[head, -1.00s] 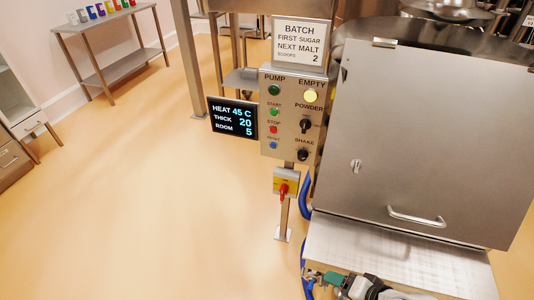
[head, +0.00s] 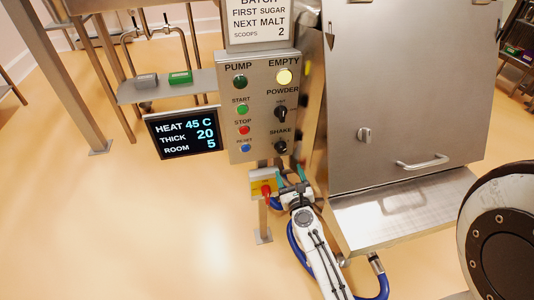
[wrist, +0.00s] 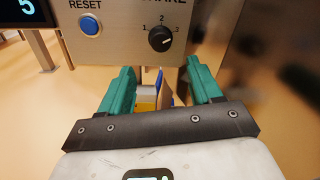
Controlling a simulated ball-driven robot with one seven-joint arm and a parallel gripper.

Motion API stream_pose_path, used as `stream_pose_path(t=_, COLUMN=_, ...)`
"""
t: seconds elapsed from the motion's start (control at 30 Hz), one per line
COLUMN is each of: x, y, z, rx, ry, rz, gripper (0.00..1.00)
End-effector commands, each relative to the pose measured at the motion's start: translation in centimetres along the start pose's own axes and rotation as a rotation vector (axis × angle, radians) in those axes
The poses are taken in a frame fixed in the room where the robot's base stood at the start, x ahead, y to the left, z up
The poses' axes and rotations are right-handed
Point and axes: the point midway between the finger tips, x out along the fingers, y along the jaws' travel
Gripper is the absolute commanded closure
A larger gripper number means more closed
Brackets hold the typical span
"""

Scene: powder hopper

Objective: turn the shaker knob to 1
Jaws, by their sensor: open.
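The shaker knob (head: 281,147) is a black rotary knob under the SHAKE label, low on the right of the steel control panel (head: 262,118). In the wrist view the knob (wrist: 160,39) is close, with marks 1, 2 and 3 around its upper side. Its pale pointer line seems to lean right, toward 3. My gripper (head: 291,176) has green fingers, open and empty, just below the panel. In the wrist view my gripper (wrist: 160,82) has its fingers apart, below the knob and not touching it.
The powder knob (head: 281,112) is above. The blue reset button (wrist: 90,26) is left of the shaker knob. A red-handled yellow switch (head: 263,185) is under the panel, close to my fingers. The display (head: 183,133) stands left, the steel hopper (head: 400,90) right.

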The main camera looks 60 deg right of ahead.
Motion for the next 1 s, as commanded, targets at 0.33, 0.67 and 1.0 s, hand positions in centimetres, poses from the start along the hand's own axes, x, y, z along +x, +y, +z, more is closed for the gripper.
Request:
stream_pose_path(t=0.33, x=5.8, y=-0.1, z=0.3, rx=-0.006, ry=-0.003, rz=0.001, gripper=0.36)
stream_pose_path(t=0.67, x=9.8, y=0.0, z=0.1, rx=-0.006, ry=-0.002, rz=0.003, gripper=0.36)
stream_pose_path(t=1.0, x=10.3, y=0.1, z=0.1, rx=-0.006, ry=-0.001, rz=0.004, gripper=0.36)
